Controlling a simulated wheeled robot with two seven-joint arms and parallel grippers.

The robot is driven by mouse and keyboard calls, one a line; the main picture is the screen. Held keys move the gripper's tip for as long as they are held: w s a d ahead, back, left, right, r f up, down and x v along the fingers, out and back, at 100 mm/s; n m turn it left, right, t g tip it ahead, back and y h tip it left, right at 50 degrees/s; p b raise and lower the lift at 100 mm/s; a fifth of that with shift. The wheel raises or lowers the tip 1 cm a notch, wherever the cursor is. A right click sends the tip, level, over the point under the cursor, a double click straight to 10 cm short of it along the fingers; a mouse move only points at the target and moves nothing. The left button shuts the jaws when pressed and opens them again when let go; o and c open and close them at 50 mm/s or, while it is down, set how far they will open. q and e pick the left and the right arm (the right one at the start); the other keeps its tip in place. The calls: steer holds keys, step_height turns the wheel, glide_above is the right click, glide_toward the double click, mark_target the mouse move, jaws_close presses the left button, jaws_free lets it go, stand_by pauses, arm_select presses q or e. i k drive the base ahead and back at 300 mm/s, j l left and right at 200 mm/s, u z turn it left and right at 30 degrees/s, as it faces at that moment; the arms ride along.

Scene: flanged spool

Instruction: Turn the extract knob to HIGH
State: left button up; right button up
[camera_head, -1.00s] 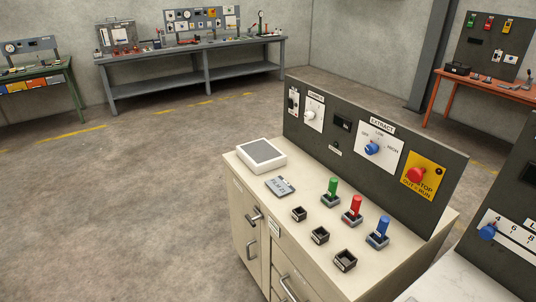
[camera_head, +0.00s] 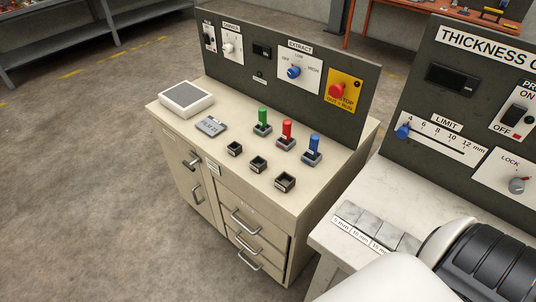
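The plate is on the dark upright panel at the back of the beige cabinet. I cannot make out clearly which mark the knob points to. Neither gripper shows in the head view. A white and black part of my own arm fills the lower right corner, well apart from the knob.
A red stop button (camera_head: 336,90) on a yellow plate is right of the knob. Green, red and blue upright pieces (camera_head: 287,134) stand on the cabinet top (camera_head: 230,178). A second panel, THICKNESS (camera_head: 470,62), stands over a pale bench at right. Open floor lies left.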

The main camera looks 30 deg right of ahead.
mark_target(294, 72)
steer(key=i, duration=0.5)
steer(key=i+j, duration=0.15)
steer(key=i, duration=0.35)
